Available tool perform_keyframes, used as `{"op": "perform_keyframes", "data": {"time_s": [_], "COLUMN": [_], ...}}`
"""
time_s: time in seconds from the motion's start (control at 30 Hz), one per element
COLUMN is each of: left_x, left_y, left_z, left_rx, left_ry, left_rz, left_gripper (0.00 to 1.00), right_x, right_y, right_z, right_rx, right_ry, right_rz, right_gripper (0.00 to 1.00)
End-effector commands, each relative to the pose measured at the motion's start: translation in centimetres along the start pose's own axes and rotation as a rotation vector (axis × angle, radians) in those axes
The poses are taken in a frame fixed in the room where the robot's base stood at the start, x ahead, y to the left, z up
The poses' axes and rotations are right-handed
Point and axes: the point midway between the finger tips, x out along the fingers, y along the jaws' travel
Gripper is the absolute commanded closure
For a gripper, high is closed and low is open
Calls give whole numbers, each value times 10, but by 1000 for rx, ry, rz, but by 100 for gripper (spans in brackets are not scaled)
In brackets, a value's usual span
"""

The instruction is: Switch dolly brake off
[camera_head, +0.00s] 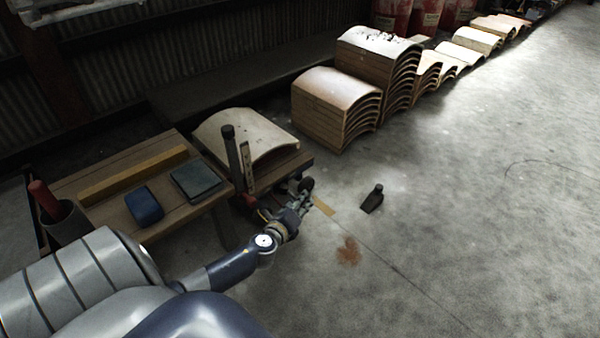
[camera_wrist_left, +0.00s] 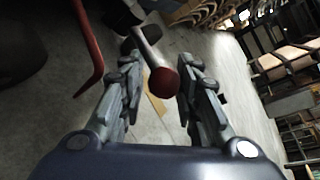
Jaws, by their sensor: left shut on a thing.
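The dolly (camera_head: 292,166) is a low wooden platform beside the workbench, with a pale curved board on it and a dark upright post at its corner. A brake lever with a round knob (camera_head: 306,184) sticks out near its front. In the left wrist view the lever is a grey rod ending in a dark red knob (camera_wrist_left: 163,82). My left gripper (camera_head: 301,198) is at the lever. In the wrist view its fingers (camera_wrist_left: 158,95) stand on both sides of the knob, shut on it. The lever's base is partly hidden. My right gripper is not in view.
A workbench (camera_head: 180,210) at the left bears a yellow bar, a blue box (camera_head: 143,205) and a dark green box (camera_head: 196,180). A small dark wedge-like object (camera_head: 373,199) lies on the floor. Stacks of curved boards (camera_head: 335,105) line the back. The floor at right is clear.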

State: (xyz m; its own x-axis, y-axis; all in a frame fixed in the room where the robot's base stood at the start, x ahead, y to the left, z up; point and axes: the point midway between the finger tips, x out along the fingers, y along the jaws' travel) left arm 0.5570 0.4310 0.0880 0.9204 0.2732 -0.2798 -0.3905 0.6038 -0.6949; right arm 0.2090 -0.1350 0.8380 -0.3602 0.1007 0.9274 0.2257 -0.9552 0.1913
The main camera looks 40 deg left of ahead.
Motion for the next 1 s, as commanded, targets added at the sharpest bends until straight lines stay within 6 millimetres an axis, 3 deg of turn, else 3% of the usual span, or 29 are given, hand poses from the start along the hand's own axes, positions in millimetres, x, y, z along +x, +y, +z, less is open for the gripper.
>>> {"op": "perform_keyframes", "data": {"time_s": [0.07,0.1,0.17,0.57,0.77,1.0], "left_x": [0,0,0,-4,-31,-78], "left_y": [-8,-8,-8,-3,-2,-3], "left_z": [0,0,0,0,-1,-2], "left_rx": [9,9,9,3,2,4], "left_ry": [2,2,1,0,3,3], "left_rz": [-15,-15,-14,-5,-5,-6], "left_gripper": [100,68,54,54,54,54], "right_x": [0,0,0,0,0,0], "right_y": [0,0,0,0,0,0], "right_z": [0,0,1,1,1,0], "right_rx": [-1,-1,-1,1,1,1], "right_ry": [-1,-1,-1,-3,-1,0], "right_rz": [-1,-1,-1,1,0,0], "right_gripper": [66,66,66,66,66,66]}}
